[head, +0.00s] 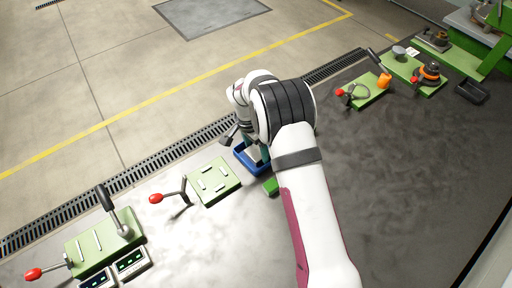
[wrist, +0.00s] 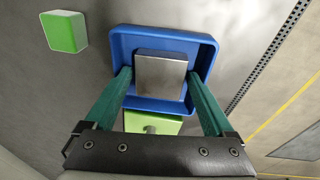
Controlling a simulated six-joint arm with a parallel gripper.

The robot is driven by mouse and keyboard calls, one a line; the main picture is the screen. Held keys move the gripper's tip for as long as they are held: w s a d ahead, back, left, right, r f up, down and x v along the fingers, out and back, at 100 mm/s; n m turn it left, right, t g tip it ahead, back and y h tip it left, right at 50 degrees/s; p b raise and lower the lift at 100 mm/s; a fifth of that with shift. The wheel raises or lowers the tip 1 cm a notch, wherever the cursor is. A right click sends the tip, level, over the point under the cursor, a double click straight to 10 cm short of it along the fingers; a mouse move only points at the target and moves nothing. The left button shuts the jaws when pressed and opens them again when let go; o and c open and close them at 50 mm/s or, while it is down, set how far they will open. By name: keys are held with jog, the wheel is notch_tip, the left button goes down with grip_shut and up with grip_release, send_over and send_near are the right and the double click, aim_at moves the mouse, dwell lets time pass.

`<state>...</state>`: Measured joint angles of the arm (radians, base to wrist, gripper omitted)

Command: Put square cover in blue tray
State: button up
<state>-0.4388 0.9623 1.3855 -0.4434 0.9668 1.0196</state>
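The square cover (wrist: 160,75) is a grey metallic square. In the wrist view it shows inside the outline of the blue tray (wrist: 204,45); I cannot tell whether it rests on the tray floor or hangs just above it. My gripper (wrist: 160,71) points down over the tray, with one green finger on each side of the cover. The fingertips are very close to its sides; contact is not clear. In the head view the tray (head: 240,152) is partly hidden by my arm, and the cover and fingertips are not clear.
A small green box (wrist: 64,32) stands beside the tray; it also shows in the head view (head: 271,187). A green plate fixture (head: 213,182) lies left of the tray, near a red-tipped lever (head: 157,198).

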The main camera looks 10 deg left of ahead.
aim_at(251, 152)
notch_tip(251, 152, up, 12)
jog(key=a, duration=0.2)
jog(key=s+d+r+y, duration=0.1)
jog(key=s+d+r, duration=0.8)
jog(key=s+d, duration=0.1)
jog(key=s+d+n+y, duration=0.1)
jog(key=s+d, duration=0.2)
jog(key=s, duration=0.8)
jog(key=s+d+n+y, duration=0.1)
jog(key=s+d, duration=0.2)
jog(key=s, duration=0.7)
jog(key=shift+s+n+g, duration=0.3)
jog(key=shift+s, duration=0.1)
